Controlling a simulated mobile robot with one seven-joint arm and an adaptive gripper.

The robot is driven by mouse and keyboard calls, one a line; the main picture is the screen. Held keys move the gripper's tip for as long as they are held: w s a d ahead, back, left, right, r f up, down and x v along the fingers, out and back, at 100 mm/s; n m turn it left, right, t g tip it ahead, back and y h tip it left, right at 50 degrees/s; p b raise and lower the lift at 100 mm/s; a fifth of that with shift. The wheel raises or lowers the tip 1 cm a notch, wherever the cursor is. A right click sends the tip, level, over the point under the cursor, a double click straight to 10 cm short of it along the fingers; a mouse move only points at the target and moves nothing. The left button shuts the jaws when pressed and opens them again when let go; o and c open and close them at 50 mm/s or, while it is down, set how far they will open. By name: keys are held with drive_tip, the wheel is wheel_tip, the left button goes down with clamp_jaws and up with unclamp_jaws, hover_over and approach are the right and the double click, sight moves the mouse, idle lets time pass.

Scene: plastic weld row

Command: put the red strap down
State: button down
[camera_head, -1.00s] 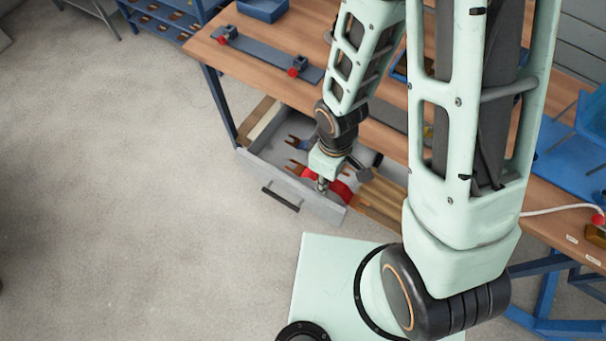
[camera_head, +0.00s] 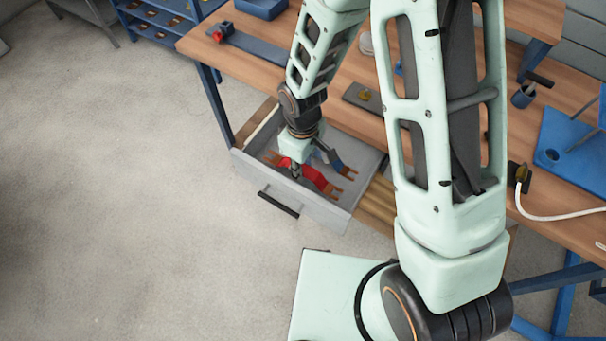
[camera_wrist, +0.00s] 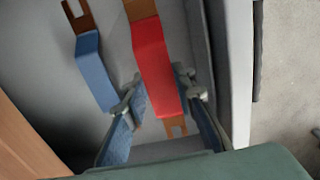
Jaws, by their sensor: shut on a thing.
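The red strap (camera_head: 316,178) has orange-brown forked ends and is inside the open grey drawer (camera_head: 325,211). My gripper (camera_head: 295,174) points down into the drawer and is shut on the red strap. In the wrist view, my gripper's fingers (camera_wrist: 158,90) sit on both sides of the red strap (camera_wrist: 152,60), near its lower end. Whether the strap touches the drawer floor cannot be told. A blue strap (camera_wrist: 95,70) with a brown forked end lies beside it, apart from it. The blue strap also shows in the head view (camera_head: 329,155), partly hidden by my gripper.
The drawer's front wall with its dark handle (camera_head: 278,204) is close to my gripper. The wooden workbench (camera_head: 250,75) stands above and behind the drawer. Bare floor (camera_head: 110,200) lies to the left.

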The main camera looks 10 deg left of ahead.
drive_tip(key=shift+f+b, duration=0.7)
drive_tip(key=shift+f, duration=0.75)
drive_tip(key=shift+f, duration=0.15)
drive_tip(key=c, duration=1.6)
unclamp_jaws()
wheel_tip(320, 180, up, 12)
drive_tip(key=shift+r+p, duration=0.2)
drive_tip(key=shift+p, duration=0.85)
